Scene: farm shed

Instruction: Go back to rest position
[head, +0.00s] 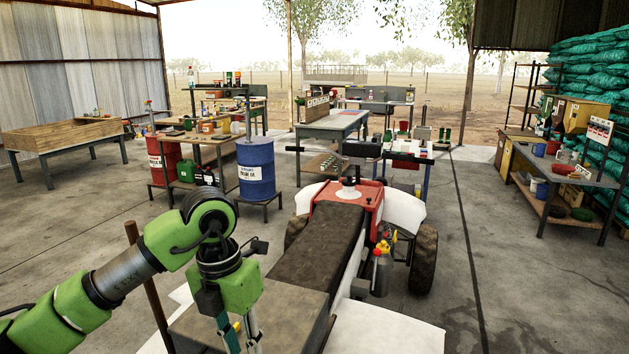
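My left arm comes in from the lower left and bends down at its wrist. My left gripper (240,338) points down at the bottom edge of the head view, in front of the near grey end of the vehicle (375,198). Its two fingers show apart at the top, but their tips are cut off by the frame. I cannot tell whether they hold anything. A small yellow spot shows beside the fingers, too small to name. My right arm and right gripper are not in view.
A brown post (150,290) stands close to my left arm. The red and white tractor-like vehicle fills the centre front. A blue barrel (256,168) and a red barrel (164,158) stand behind. Workbenches line the back and right (560,178). Floor at right (500,270) is clear.

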